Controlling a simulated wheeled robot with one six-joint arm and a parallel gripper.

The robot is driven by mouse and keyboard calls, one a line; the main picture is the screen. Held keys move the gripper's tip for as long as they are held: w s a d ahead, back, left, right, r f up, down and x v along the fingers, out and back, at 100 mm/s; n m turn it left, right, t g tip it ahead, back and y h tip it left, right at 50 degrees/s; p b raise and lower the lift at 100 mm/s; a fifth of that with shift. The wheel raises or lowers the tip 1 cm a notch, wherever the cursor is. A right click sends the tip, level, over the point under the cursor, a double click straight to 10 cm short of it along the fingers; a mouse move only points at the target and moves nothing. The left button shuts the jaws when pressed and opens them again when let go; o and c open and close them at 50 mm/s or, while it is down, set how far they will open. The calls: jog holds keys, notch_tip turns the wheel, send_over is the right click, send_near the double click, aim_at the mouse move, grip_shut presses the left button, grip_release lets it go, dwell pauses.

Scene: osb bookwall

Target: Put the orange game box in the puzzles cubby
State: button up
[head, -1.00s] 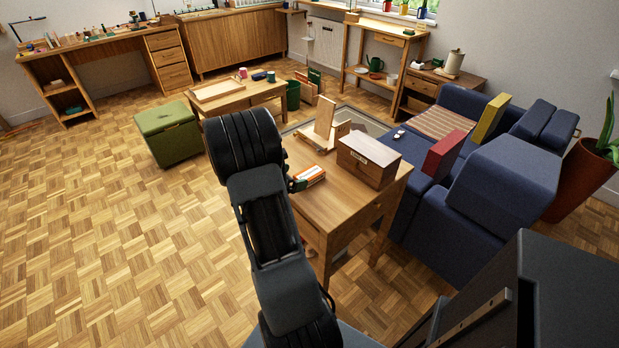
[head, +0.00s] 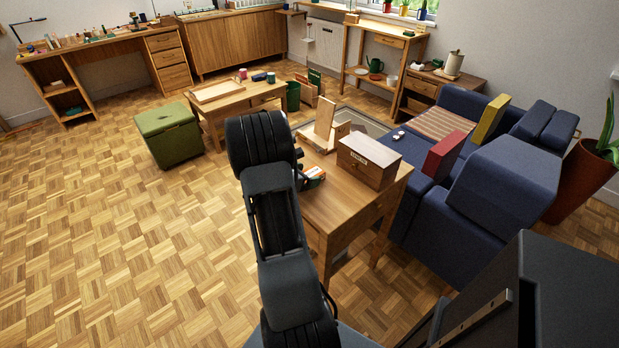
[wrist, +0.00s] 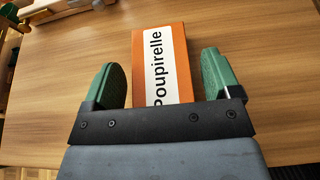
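The orange game box (wrist: 164,62) lies on the wooden side table (wrist: 270,75), its white label reading "Poupirelle" in the wrist view. My gripper (wrist: 164,80) is open, with one green finger on each side of the box and a gap on both sides. The near end of the box is hidden behind the gripper's dark crossbar. In the head view the box (head: 314,175) shows only partly, behind my arm. A puzzles cubby cannot be made out in these frames.
A wooden box with a label (head: 368,160) and a wooden stand (head: 325,128) are on the same table. A blue sofa (head: 480,190) stands to the right. A green storage stool (head: 168,133) and a low table (head: 238,104) stand beyond. The floor at left is clear.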

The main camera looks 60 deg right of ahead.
jog(key=c, duration=1)
jog(key=shift+o, duration=0.2)
jog(key=shift+r, duration=0.1)
